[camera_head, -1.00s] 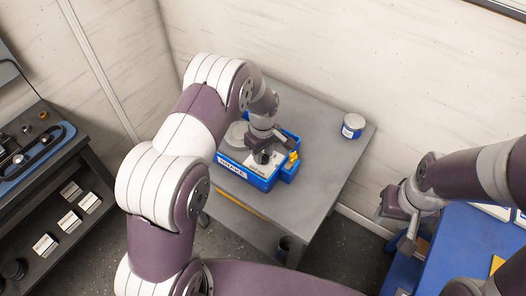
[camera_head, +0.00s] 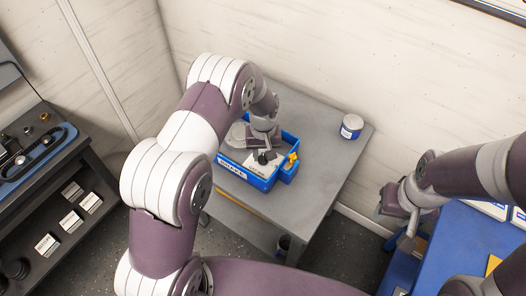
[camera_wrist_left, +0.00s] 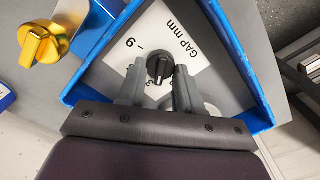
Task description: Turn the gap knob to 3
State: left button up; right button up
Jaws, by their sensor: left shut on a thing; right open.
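The gap knob (camera_wrist_left: 158,67) is a small black round knob with a raised bar. It stands on a white plate (camera_wrist_left: 205,45) marked "GAP mm" in the blue-walled box (camera_head: 246,178). In the left wrist view my left gripper (camera_wrist_left: 157,75) has one finger on either side of the knob and is shut on it. A digit reading 6 or 9 shows at the plate's upper left. A partly hidden 3 shows by the left finger. I cannot tell which number the knob points to. My right gripper (camera_head: 396,215) is open and empty, far to the right.
A yellow knob (camera_wrist_left: 45,45) sits beside the plate, outside the blue wall. The box stands on a grey table (camera_head: 310,170), with a blue-and-white can (camera_head: 351,126) at the back right. A blue worktop (camera_head: 455,245) lies under my right arm.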

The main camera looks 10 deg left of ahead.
aim_at(264, 155)
pick_arm(q)
jog(key=shift+w+r+m, duration=0.1)
jog(key=shift+m, duration=1)
jog(key=o, duration=1)
notch_tip(264, 155, up, 13)
jog(key=shift+f, duration=0.15)
jog(key=shift+m+t, duration=0.7)
jog(key=shift+m, duration=0.1)
jog(key=s+a+r, duration=0.1)
jog(key=s, duration=0.5)
jog(key=s+a+r, duration=0.1)
jog(key=s, duration=0.6)
jog(key=s+a+r, duration=0.2)
jog(key=s, duration=0.4)
jog(key=shift+s+r+p, duration=0.1)
jog(key=shift+s+p, duration=0.25)
jog(key=shift+p, duration=0.05)
